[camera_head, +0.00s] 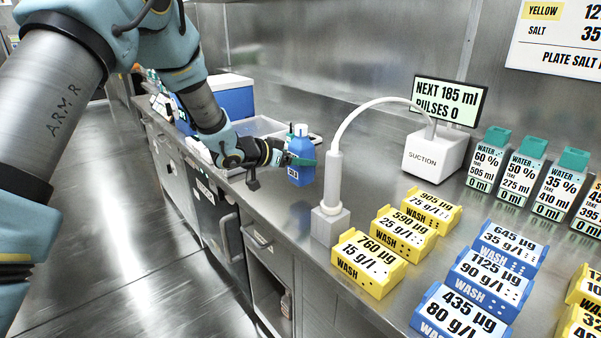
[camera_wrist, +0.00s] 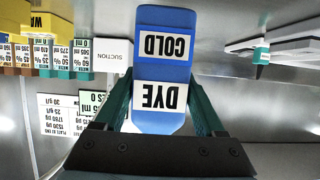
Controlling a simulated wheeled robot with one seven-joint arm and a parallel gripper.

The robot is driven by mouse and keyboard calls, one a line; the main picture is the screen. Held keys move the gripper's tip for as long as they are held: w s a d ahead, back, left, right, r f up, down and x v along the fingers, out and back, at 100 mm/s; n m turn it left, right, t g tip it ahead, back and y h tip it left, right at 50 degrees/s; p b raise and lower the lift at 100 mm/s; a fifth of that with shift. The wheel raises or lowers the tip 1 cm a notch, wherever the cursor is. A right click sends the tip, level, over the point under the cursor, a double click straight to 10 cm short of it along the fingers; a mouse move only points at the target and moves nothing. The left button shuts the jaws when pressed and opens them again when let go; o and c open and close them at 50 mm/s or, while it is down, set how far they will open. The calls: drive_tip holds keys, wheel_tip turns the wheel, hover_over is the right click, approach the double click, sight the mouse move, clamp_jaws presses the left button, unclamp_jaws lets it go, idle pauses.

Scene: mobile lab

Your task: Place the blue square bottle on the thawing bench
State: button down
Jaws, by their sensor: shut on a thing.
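The blue square bottle (camera_head: 300,160) has a white cap and shows near the middle of the head view. It also fills the centre of the wrist view (camera_wrist: 163,68), where its labels read COLD and DYE and appear upside down. My gripper (camera_head: 290,160) is shut on the bottle, with a teal finger on each side of it in the wrist view (camera_wrist: 165,105). In the head view the bottle is upright beside the white suction arm, over the steel counter. Whether its base touches the counter I cannot tell. No surface marked as the thawing bench can be made out.
A white suction unit (camera_head: 428,155) with a curved tube stands right of the bottle. Yellow wash blocks (camera_head: 368,262), blue wash blocks (camera_head: 465,310) and teal-capped water bottles (camera_head: 525,165) crowd the right counter. A blue box (camera_head: 232,100) and a pale tray (camera_head: 262,127) stand behind my gripper.

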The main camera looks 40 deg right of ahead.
sight(293, 171)
drive_tip(key=shift+f, duration=2.05)
drive_tip(key=shift+f, duration=0.2)
unclamp_jaws()
drive_tip(key=shift+r+p, duration=0.25)
drive_tip(key=shift+p, duration=0.1)
drive_tip(key=shift+w+a, duration=0.1)
drive_tip(key=shift+a, duration=0.3)
drive_tip(key=b+v, duration=0.2)
drive_tip(key=v, duration=0.9)
